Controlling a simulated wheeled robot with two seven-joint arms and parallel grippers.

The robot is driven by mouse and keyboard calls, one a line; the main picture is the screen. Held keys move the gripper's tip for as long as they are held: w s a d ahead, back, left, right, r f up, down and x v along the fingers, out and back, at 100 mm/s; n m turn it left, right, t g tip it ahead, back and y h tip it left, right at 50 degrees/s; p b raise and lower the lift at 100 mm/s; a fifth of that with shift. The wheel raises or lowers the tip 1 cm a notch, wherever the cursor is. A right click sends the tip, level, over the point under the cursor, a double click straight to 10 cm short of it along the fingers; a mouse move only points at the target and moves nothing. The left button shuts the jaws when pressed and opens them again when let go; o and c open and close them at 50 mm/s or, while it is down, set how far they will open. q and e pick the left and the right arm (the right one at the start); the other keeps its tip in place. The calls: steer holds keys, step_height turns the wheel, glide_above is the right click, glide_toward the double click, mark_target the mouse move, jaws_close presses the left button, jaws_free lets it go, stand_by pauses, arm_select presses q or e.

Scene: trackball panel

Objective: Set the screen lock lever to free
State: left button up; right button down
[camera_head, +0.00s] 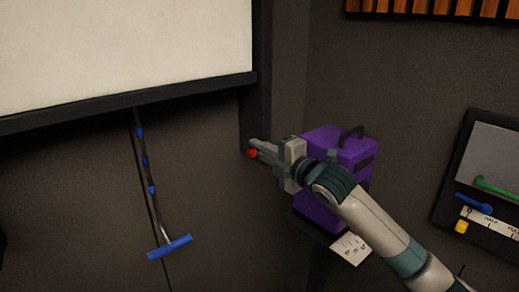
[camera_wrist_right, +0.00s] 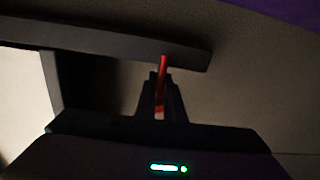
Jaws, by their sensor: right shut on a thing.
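The red screen lock lever (camera_head: 252,153) is at the lower end of the dark upright post beside the white screen (camera_head: 130,45). My right gripper (camera_head: 257,149) reaches it from the right and is shut on it. In the right wrist view the red lever (camera_wrist_right: 163,75) stands between the fingers of my right gripper (camera_wrist_right: 161,95), with its tip sticking out past them, near the end of a dark bar (camera_wrist_right: 120,35). Any markings for the lever's positions cannot be seen. My left gripper is not in view.
A purple case (camera_head: 318,208) with a handle stands behind my right forearm, with a white label card (camera_head: 351,249) below it. A panel (camera_head: 490,155) with green, blue and yellow controls is at the right.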

steer(key=shift+f, duration=0.15)
stand_by(0.4)
steer(key=shift+d+f+n, duration=0.1)
steer(key=shift+f+n, duration=0.15)
steer(key=shift+n, duration=0.85)
steer(key=shift+f+n, duration=0.2)
steer(key=shift+n, duration=0.1)
steer(key=c, duration=1.8)
jaws_free()
steer(key=shift+c, duration=0.2)
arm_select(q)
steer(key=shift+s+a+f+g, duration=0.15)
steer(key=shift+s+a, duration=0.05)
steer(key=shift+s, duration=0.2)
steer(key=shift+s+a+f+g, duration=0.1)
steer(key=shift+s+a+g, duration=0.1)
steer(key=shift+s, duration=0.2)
